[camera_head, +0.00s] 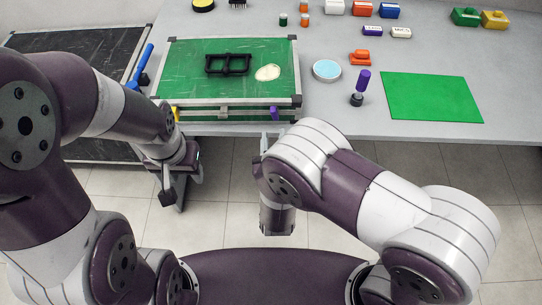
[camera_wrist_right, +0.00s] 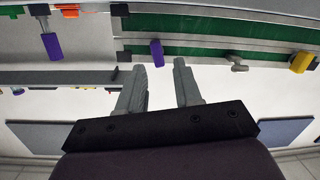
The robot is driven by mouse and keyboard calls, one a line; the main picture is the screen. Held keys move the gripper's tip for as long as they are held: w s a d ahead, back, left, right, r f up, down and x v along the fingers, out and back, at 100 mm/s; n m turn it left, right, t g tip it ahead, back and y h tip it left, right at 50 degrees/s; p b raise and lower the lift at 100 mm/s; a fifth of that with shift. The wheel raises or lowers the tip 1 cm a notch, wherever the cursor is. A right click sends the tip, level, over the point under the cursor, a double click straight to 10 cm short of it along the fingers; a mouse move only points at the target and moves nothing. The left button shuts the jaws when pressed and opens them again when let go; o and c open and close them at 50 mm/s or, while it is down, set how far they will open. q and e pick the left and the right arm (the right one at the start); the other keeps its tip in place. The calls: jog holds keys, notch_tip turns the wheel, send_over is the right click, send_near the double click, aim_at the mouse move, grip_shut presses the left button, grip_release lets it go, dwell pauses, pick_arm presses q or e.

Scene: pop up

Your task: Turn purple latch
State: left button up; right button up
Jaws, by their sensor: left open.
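The purple latch (camera_head: 273,113) sits on the right part of the front face of the green-topped case. In the right wrist view the purple latch (camera_wrist_right: 156,53) shows just beyond the fingertips, between them across the picture. My right gripper (camera_head: 268,141) is in front of the case, a little nearer to me than the latch. Its fingers (camera_wrist_right: 158,78) are apart with nothing between them, and do not appear to touch the latch. My left gripper (camera_head: 178,195) is low at the left, in front of the table edge, open and away from the latch.
A yellow latch (camera_head: 176,114) sits at the left of the case front (camera_head: 180,60). A black frame (camera_head: 228,64) and a pale disc (camera_head: 267,72) lie on top. A purple-handled tool (camera_head: 362,81), a light-blue disc (camera_head: 327,69) and a green mat (camera_head: 432,97) are to the right.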

aim_at(274, 117)
jog(key=shift+t, duration=0.6)
jog(key=w+b, duration=0.2)
jog(key=w, duration=0.4)
jog(key=shift+w+f, duration=0.1)
jog(key=shift+w, duration=0.05)
grip_shut()
jog(key=shift+m, duration=1.2)
jog(key=shift+o, duration=1.2)
grip_release()
